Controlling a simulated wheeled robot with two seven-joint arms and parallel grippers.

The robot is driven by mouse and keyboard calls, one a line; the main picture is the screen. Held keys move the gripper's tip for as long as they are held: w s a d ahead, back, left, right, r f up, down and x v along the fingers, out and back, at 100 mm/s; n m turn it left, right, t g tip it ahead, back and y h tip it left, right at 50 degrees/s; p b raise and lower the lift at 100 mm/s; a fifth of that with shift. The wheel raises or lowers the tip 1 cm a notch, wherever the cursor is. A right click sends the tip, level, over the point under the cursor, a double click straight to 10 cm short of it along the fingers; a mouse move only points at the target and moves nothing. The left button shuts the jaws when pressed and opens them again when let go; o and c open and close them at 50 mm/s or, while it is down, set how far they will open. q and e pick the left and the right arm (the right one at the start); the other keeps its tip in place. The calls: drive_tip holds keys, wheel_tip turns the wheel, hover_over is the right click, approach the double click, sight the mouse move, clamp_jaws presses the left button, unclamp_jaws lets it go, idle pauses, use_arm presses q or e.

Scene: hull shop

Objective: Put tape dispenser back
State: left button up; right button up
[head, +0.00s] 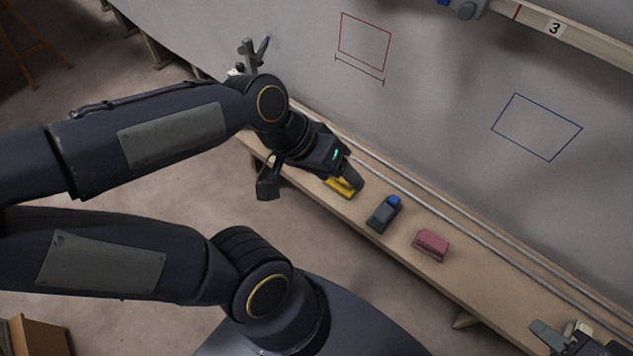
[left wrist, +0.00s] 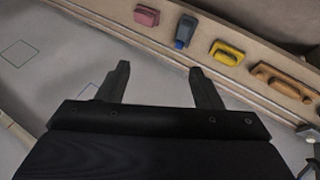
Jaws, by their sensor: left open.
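A dark grey tool with a blue part on top (head: 383,214), most like a tape dispenser, lies on the wooden shelf between a yellow tool and a pink block. It also shows in the left wrist view (left wrist: 185,32). My left gripper (head: 312,185) is by the shelf, up-left of it in the head view, partly covering the yellow tool. In the left wrist view the two fingers (left wrist: 159,84) stand apart with nothing between them. My right gripper is not clearly seen.
On the shelf are the yellow tool (head: 342,187), the pink block (head: 431,244) and, in the left wrist view, a brown wooden tool (left wrist: 285,80). A grey object (head: 575,338) is cut off at bottom right. Red (head: 364,46) and blue outlines mark the wall panel.

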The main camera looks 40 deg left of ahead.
use_arm(q)
drive_tip(key=shift+t+y, duration=0.6)
drive_tip(key=s, duration=0.4)
drive_tip(key=shift+a+r, duration=0.15)
drive_tip(key=shift+a, duration=0.25)
wheel_tip(320, 180, up, 2)
drive_tip(key=shift+r+p, duration=0.2)
drive_tip(key=shift+p, duration=1)
drive_tip(key=shift+f, duration=0.25)
drive_tip(key=shift+c, duration=0.2)
